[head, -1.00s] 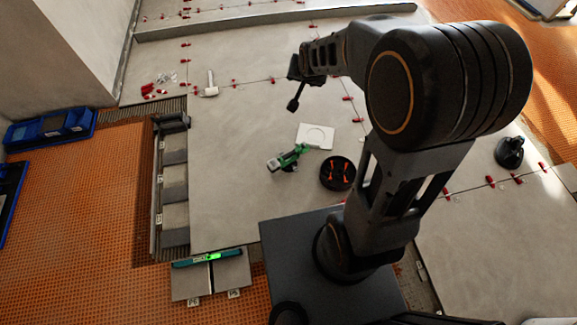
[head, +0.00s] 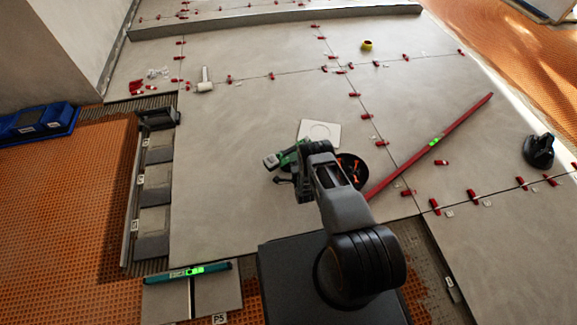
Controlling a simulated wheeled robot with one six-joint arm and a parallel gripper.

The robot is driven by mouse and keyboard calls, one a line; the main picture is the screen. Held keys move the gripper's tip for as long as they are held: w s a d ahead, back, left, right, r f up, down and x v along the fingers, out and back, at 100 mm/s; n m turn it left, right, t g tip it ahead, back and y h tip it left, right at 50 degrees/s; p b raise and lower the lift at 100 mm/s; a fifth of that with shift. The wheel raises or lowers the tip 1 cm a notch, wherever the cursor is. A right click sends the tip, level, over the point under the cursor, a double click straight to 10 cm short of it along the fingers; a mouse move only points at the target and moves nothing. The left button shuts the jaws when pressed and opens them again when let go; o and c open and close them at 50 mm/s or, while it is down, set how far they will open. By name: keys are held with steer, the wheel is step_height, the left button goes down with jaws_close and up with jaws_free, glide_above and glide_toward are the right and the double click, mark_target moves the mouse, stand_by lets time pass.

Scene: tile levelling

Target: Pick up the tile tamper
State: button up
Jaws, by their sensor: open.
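The tile tamper, which looks to be the green and grey hand tool (head: 272,160), lies on the large grey tiles left of the arm. Its right part is hidden behind the end of my arm. My gripper (head: 284,180) is open and low, just in front of the tamper's right part in the head view. I cannot tell whether it touches the tool.
A round black tray with orange items (head: 352,168) is right of the gripper, partly hidden. A red level (head: 400,168) lies beyond it. A black suction cup (head: 539,151) stands far right, a white mallet (head: 204,82) at the back left. A teal level (head: 178,274) lies front left.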

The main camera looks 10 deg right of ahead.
steer(key=s+f+m+t+b, duration=0.1)
steer(key=s+f+b, duration=0.1)
steer(key=s+f, duration=0.3)
steer(key=w+b, duration=0.2)
steer(key=w, duration=0.2)
steer(key=w+f+b, duration=0.1)
steer(key=w, duration=0.3)
steer(key=w+b, duration=0.2)
steer(key=w, duration=0.2)
steer(key=shift+w+a+f+b, duration=0.1)
steer(key=shift+w+f+b, duration=0.05)
steer(key=shift+f+b, duration=0.15)
steer(key=shift+w+r+b, duration=0.2)
steer(key=shift+w+b, duration=0.15)
steer(key=shift+w, duration=0.4)
jaws_close()
steer(key=shift+r, duration=0.2)
